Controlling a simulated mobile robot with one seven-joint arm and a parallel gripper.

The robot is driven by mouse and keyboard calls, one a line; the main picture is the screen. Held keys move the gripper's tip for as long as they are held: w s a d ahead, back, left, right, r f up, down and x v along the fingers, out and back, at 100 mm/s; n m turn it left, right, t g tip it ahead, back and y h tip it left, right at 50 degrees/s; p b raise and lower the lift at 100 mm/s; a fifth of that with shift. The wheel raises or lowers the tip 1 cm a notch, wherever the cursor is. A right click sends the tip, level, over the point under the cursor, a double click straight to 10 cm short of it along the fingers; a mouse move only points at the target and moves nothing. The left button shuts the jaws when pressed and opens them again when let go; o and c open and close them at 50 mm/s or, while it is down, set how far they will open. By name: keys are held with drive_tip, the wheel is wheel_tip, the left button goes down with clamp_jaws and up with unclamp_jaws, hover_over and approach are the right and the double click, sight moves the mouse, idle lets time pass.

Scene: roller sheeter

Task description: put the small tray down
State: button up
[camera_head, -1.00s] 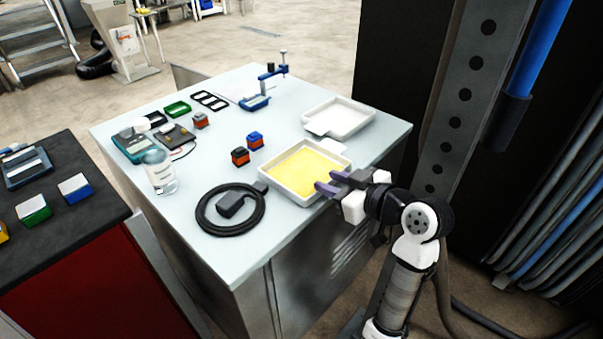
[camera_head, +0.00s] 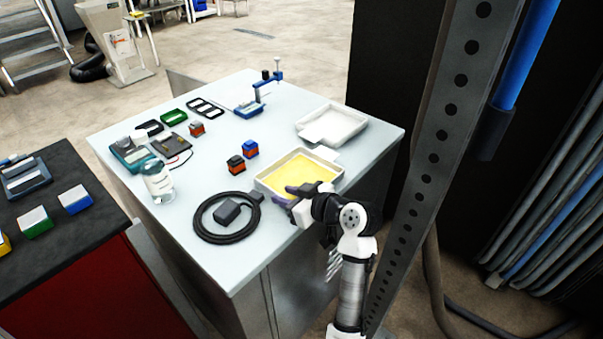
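A shallow white tray with a yellow layer in it (camera_head: 332,179) sits flat on the pale table top, close to its front right edge. A second white tray (camera_head: 332,125), empty and with a tab at its front, lies behind it to the right. I cannot tell by size which is the small tray. My gripper (camera_head: 291,194) is at the near side of the yellow-filled tray. Its two purple fingers look apart, one over the tray's near part and one by its front rim. The gripper covers part of that rim, so contact is unclear.
A black cable coil (camera_head: 227,217) lies left of the gripper. Small orange and blue blocks (camera_head: 236,164), a clear jar (camera_head: 158,181) and a blue clamp-like stand (camera_head: 262,92) are on the table (camera_head: 200,262). A perforated metal post (camera_head: 437,135) rises to the right of my arm.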

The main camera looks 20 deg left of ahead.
drive_tip(key=shift+x, duration=1.15)
clamp_jaws()
drive_tip(key=shift+r, duration=0.15)
